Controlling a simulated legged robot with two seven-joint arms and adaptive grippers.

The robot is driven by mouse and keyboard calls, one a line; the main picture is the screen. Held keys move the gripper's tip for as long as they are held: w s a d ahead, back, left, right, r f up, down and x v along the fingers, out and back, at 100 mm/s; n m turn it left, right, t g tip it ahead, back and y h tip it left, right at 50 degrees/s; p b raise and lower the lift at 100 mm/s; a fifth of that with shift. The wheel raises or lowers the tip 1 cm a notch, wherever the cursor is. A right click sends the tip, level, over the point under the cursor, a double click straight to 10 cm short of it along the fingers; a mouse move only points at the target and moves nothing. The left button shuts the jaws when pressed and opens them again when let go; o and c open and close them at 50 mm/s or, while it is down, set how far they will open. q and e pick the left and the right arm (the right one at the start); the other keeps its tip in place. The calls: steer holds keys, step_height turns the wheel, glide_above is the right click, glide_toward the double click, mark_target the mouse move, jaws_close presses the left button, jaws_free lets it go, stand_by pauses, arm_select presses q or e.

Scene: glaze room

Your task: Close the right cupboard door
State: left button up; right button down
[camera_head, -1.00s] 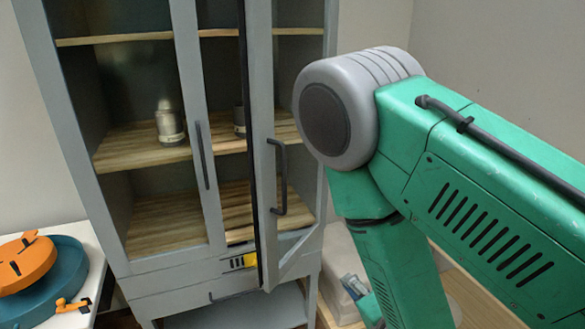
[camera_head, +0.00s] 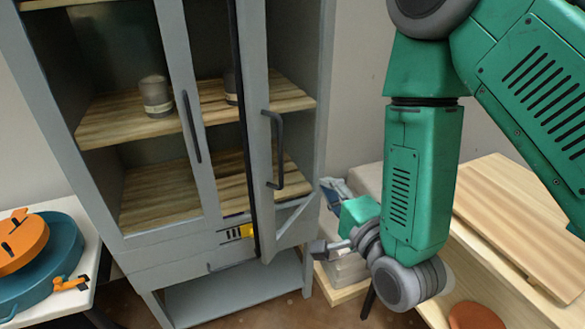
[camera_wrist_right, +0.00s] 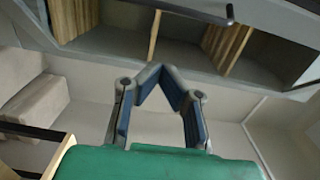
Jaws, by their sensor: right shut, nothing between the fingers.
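The grey cupboard (camera_head: 318,70) stands at the left and centre of the head view. Its right door (camera_head: 257,90) is ajar, seen nearly edge-on, and swung out toward me. A dark bar handle (camera_head: 279,150) is on that door. The left door (camera_head: 178,60) looks closed, with its own dark handle (camera_head: 190,127). My right gripper (camera_head: 320,248) is low, to the right of the open door's lower end, apparently apart from it. It is shut and empty. In the right wrist view its fingers (camera_wrist_right: 163,72) meet below a dark bar (camera_wrist_right: 185,10). My left gripper is out of view.
Grey jars (camera_head: 155,96) stand on the cupboard's wooden shelf. A white table (camera_head: 85,225) at the left bears a blue and orange item (camera_head: 50,250). A wooden table (camera_head: 520,220) is at the right. A pale bin (camera_head: 348,268) stands behind my right gripper.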

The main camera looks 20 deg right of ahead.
steer(key=w+a+p, duration=0.2)
steer(key=w+a, duration=0.2)
steer(key=w, duration=0.5)
steer(key=shift+a, duration=0.15)
steer(key=shift+w+d, duration=0.1)
steer(key=shift+d, duration=0.1)
